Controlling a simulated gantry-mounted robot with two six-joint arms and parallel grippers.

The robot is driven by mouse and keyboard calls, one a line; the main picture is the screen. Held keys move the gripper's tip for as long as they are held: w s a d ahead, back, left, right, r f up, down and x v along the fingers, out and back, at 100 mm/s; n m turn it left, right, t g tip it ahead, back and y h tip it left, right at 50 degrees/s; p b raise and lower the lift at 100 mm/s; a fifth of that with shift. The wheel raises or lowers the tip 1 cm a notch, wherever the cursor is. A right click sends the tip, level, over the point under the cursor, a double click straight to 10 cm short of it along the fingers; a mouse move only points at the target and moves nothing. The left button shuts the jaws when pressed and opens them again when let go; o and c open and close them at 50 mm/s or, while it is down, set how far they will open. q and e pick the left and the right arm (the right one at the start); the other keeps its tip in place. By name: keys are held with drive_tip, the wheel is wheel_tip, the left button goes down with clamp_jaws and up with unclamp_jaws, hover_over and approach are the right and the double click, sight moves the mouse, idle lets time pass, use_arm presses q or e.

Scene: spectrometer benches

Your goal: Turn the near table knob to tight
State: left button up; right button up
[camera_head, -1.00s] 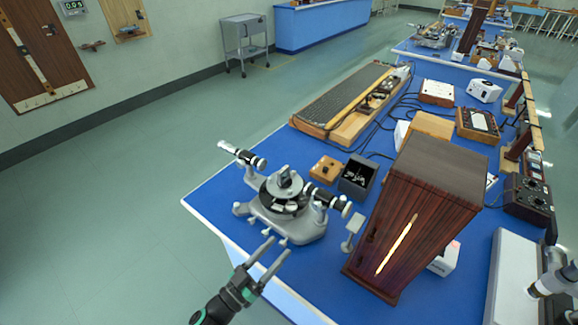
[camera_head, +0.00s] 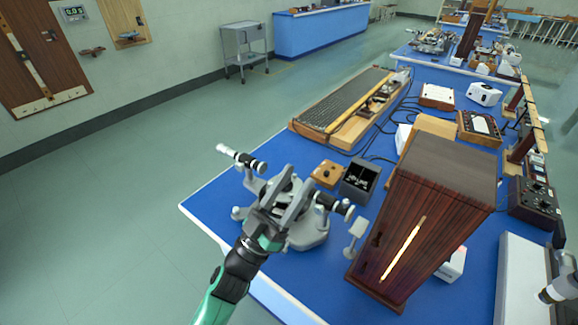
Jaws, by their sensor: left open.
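The spectrometer (camera_head: 312,236) is a grey instrument at the near left corner of the blue bench. Its collimator and telescope tubes stick out to the left (camera_head: 240,157) and right (camera_head: 334,203). My left gripper (camera_head: 298,180) is open, its two grey fingers reaching over the near side and the round middle table of the spectrometer. I cannot tell whether they touch it. The near table knob is not clear to see; my gripper covers that part of the instrument. My right gripper is not in view.
A tall dark wooden box (camera_head: 420,215) stands close on the right of the spectrometer. A small wooden box with a black knob (camera_head: 326,173) and a dark open box (camera_head: 359,180) sit behind it. The floor left of the blue bench (camera_head: 225,220) is free.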

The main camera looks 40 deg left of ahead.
use_arm(q)
drive_tip(key=shift+t+y, duration=0.4)
drive_tip(key=shift+t, duration=0.2)
drive_tip(key=r, duration=0.5)
drive_tip(key=shift+s+d+r, duration=0.1)
drive_tip(key=shift+s+r, duration=0.1)
drive_tip(key=shift+s, duration=0.1)
